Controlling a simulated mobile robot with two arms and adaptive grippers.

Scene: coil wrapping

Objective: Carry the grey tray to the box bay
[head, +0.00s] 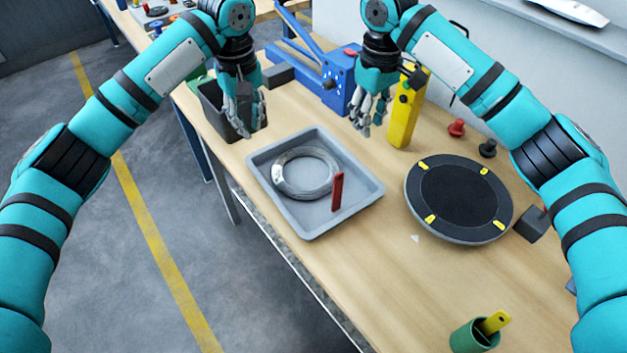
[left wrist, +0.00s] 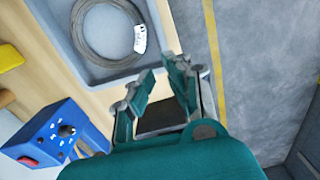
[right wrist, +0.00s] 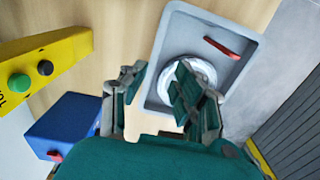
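The grey tray (head: 352,208) lies flat on the wooden table near its left edge. It holds a coil of grey wire (head: 282,178) with a white label and a red bar-shaped object (head: 337,191). The tray also shows in the left wrist view (left wrist: 62,38) and in the right wrist view (right wrist: 160,62). My left gripper (head: 245,128) is open above the table, beyond the tray's far left corner. My right gripper (head: 367,128) is open above the table, beyond the tray's far right side. Neither gripper touches the tray. I cannot identify the box bay.
A black bin (head: 212,110) stands behind my left gripper. A blue lever device (head: 340,88) and a yellow button post (head: 405,115) stand at the back. A round black turntable (head: 458,195) is right of the tray. A green cup (head: 468,338) stands at front right.

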